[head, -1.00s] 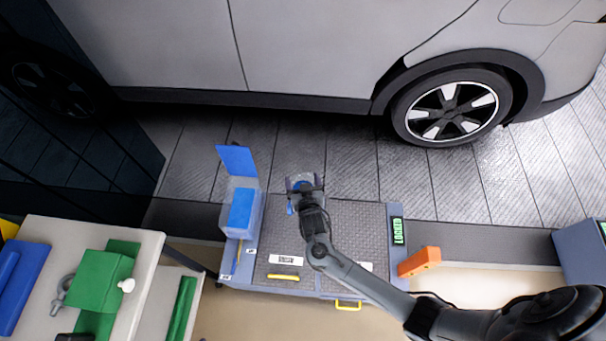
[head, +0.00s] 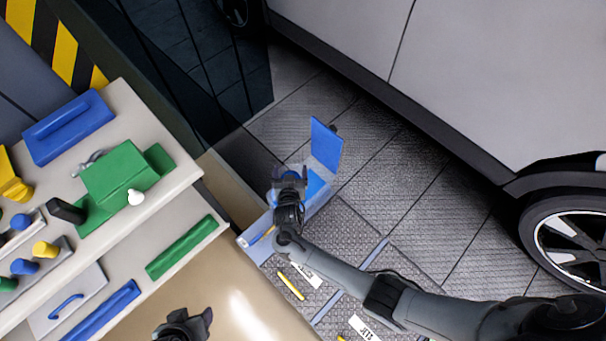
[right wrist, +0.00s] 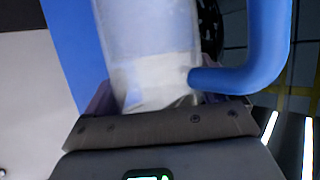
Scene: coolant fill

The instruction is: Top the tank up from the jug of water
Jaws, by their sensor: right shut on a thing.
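The tank (head: 321,193) is a pale blue box with a bright blue inner area, and its blue lid (head: 326,146) stands open. My right gripper (head: 289,172) is shut on the jug and sits at the tank's left side in the head view, partly covering it. The jug (right wrist: 150,40) is clear, with a blue handle (right wrist: 268,60) and pale contents low in it. In the head view the gripper hides most of the jug, and I cannot tell its tilt. My left gripper (head: 200,320) shows dark at the bottom edge; its opening is unclear.
The tank stands on a grey ribbed deck (head: 350,235) with a yellow handle (head: 291,286). A bench (head: 185,165) with a green vise (head: 117,170) and a blue box (head: 68,127) is at the left. A car (head: 480,90) stands at the back right.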

